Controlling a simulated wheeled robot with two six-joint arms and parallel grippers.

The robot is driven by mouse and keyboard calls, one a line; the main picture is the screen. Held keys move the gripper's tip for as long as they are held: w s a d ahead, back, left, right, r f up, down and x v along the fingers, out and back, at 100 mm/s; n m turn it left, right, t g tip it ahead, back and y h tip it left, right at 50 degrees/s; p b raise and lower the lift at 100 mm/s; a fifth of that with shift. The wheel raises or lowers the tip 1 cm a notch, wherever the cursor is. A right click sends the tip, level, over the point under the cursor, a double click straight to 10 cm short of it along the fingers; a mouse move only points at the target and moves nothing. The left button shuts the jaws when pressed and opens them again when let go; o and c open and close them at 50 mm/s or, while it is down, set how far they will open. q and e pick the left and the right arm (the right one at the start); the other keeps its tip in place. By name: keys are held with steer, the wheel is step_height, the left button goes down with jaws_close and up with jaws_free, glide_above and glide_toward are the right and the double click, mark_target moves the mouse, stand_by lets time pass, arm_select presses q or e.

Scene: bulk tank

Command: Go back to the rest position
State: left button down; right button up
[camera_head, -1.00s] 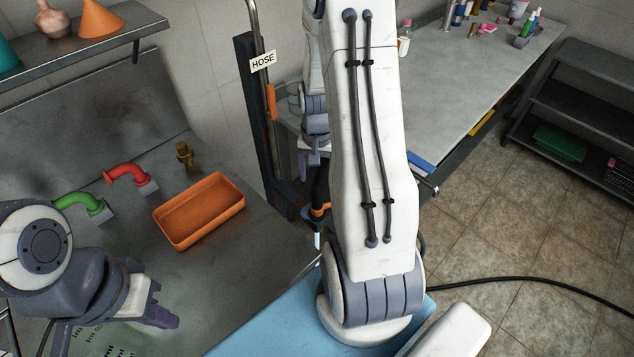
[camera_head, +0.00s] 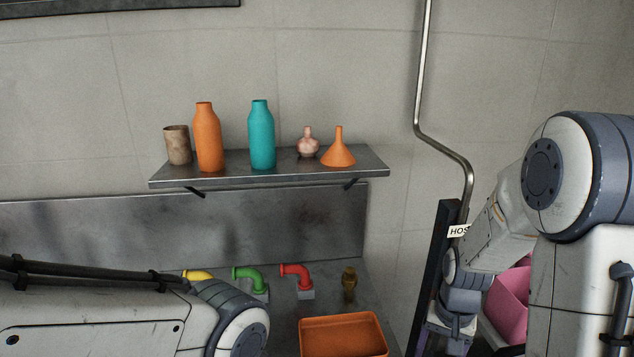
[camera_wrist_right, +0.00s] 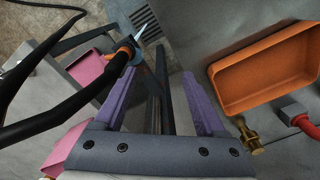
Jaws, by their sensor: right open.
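My right arm stands folded at the right of the head view, its right gripper (camera_head: 445,340) hanging low by the dark post, partly cut off by the bottom edge. In the right wrist view the right gripper (camera_wrist_right: 162,85) has its purple fingers spread wide with nothing held between them. A black hose with an orange collar and pale tip (camera_wrist_right: 127,50) lies beyond the left finger in that view. My left arm crosses the lower left of the head view; its gripper is out of sight.
A wall shelf (camera_head: 275,167) holds bottles, a cup, a flask and an orange funnel. Below are yellow, green and red pipes (camera_head: 297,272), a brass fitting (camera_head: 349,283) and an orange tray (camera_head: 343,330). A dark post (camera_head: 437,265) with a hose sign and a pink bin (camera_head: 512,290) are near my right arm.

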steer(key=s+a+r+n, duration=0.3)
steer(key=a+r+n, duration=0.2)
steer(key=a, duration=0.6)
steer(key=s+a+r+n, duration=0.2)
steer(key=s+a+n, duration=0.2)
steer(key=s, duration=0.3)
steer(key=s+a+r+n+y, duration=0.1)
steer(key=s+a+r+n, duration=0.2)
steer(key=s+a, duration=0.3)
steer(key=shift+s+a+r+n, duration=0.15)
steer(key=shift+s+n, duration=0.55)
steer(key=shift+n, duration=0.1)
